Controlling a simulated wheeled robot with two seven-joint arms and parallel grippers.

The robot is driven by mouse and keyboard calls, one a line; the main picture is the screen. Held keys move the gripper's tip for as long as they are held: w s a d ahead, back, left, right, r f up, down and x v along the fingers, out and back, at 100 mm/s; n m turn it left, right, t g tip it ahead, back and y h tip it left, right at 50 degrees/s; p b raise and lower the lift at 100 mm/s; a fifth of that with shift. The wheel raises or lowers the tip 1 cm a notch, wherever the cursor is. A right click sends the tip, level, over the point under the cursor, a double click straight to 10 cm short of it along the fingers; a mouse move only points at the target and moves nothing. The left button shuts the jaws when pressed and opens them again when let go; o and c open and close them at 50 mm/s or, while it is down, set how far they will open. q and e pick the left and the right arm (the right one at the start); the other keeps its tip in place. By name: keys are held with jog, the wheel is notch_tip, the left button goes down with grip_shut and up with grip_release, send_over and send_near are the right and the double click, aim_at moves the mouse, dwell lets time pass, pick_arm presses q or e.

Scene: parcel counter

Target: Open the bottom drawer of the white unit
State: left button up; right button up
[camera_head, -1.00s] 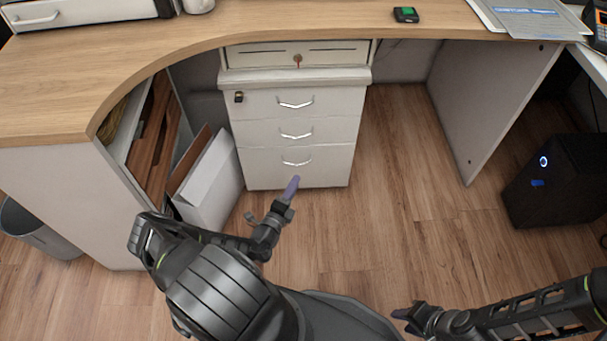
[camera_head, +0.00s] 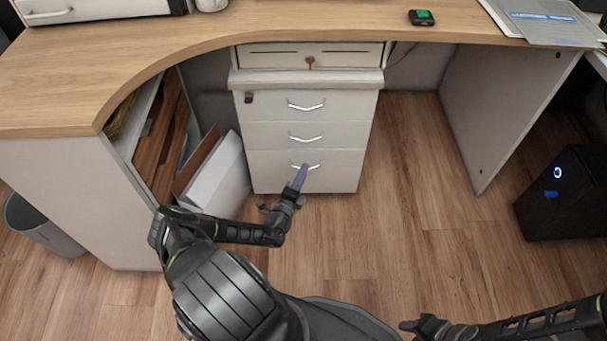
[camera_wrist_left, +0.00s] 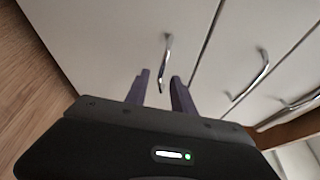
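The white drawer unit (camera_head: 260,135) stands under the desk with its drawers closed. Its bottom drawer (camera_head: 275,177) has a silver handle (camera_head: 312,167), partly covered by my left gripper (camera_head: 301,175) in the head view. In the left wrist view, my left gripper (camera_wrist_left: 160,88) has its two purple fingers apart. The bottom handle (camera_wrist_left: 167,52) shows between and beyond the fingertips, its near end reaching between them. I cannot tell whether the fingers touch it. My right gripper (camera_head: 409,326) is low at the right in the head view, far from the unit; its fingers are too small to read.
White and brown boards (camera_head: 217,178) lean just left of the unit. The wooden desktop (camera_head: 170,38) overhangs it. A black computer tower (camera_head: 562,195) stands at the right. The floor (camera_head: 415,190) right of the unit is clear.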

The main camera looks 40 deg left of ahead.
pick_arm(q)
jog(key=shift+w+a, duration=0.2)
jog(key=shift+w, duration=0.4)
grip_shut()
jog(key=shift+f, duration=0.1)
dwell(1.0)
